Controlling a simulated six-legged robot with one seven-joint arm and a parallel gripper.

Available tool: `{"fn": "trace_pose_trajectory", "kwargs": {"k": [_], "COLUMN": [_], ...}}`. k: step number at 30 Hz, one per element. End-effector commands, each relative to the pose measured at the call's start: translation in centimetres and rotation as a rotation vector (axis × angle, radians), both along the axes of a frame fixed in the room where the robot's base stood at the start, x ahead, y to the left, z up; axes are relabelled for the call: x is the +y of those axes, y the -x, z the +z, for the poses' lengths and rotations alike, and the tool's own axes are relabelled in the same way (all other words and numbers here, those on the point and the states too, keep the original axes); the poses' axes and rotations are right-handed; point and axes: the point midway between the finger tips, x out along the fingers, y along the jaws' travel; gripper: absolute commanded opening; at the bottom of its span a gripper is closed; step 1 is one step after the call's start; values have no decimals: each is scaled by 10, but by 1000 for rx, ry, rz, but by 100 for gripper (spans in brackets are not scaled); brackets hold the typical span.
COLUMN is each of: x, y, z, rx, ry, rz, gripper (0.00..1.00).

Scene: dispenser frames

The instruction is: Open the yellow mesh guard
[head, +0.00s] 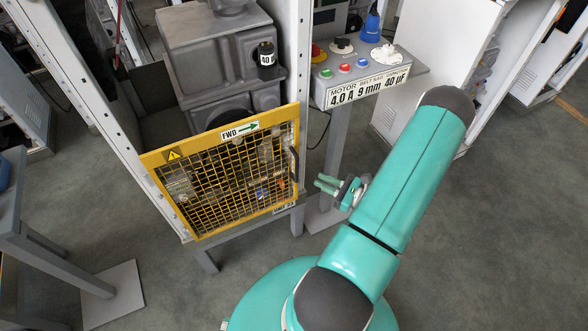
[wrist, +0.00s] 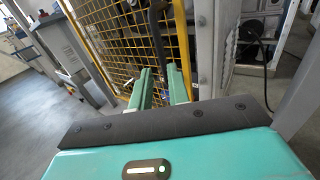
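The yellow mesh guard (head: 150,159) covers the lower front of the grey machine and looks closed across its opening. It has a yellow frame, a wire grid, a warning triangle and a FWD label. A dark upright handle (head: 293,164) is on its right side. My gripper (head: 318,183) is to the right of the handle, apart from it, with its green fingers pointing left towards the guard. In the wrist view, the fingers (wrist: 162,70) are spread with nothing between them. The handle (wrist: 157,35) and yellow mesh (wrist: 110,30) lie beyond the fingertips.
A grey control box (head: 365,68) with knobs and buttons stands on a post right of the machine. A white upright post (head: 292,60) stands beside the guard. A grey table (head: 45,245) is at the left. Floor in front of the guard is mostly clear.

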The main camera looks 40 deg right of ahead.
Motion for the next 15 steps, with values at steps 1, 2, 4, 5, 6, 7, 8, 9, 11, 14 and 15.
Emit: {"fn": "trace_pose_trajectory", "kwargs": {"k": [1,2,4,5,6,7,8,9,11,14,15], "x": [3,5,10,11,14,16,18,21,25,30,31], "y": [-10,-16,-29,-35,-43,-49,-55,-62,-73,-87,-91], "z": [0,0,0,0,0,0,0,0,0,0,0], "rx": [0,1,0,0,0,0,-1,0,0,0,1], "ry": [1,1,1,2,2,1,2,2,2,2,2], "rz": [3,3,4,3,5,4,4,5,5,4,4], "gripper": [18,18,18,18,18,18,18,18,18,18,18]}}
